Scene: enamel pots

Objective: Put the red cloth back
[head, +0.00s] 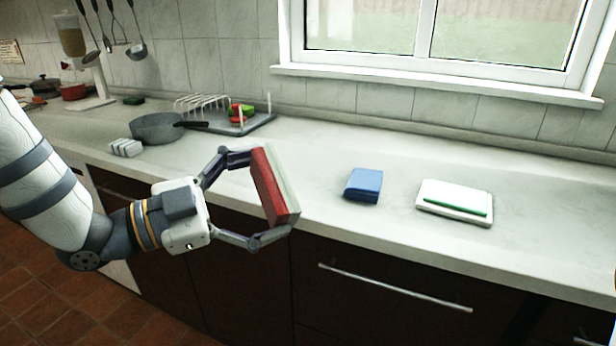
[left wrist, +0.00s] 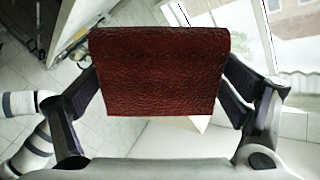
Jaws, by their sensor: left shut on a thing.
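The red cloth (head: 268,187) is a folded, block-like piece with a red face and a pale whitish-green side. My left gripper (head: 266,196) is shut on it, one finger at its upper end and one at its lower end. It is held tilted in front of the counter's front edge, clear of the worktop as far as I can tell. In the left wrist view the red cloth (left wrist: 160,70) fills the middle between both fingers. A folded blue cloth (head: 363,185) lies on the counter to the right. My right gripper is not in view.
A white tray (head: 428,204) with a green-and-white item stands right of the blue cloth on the counter (head: 330,150). A grey pan (head: 155,127), a small white ribbed item (head: 126,148) and a dish rack (head: 262,122) stand at the left. Counter between rack and blue cloth is clear.

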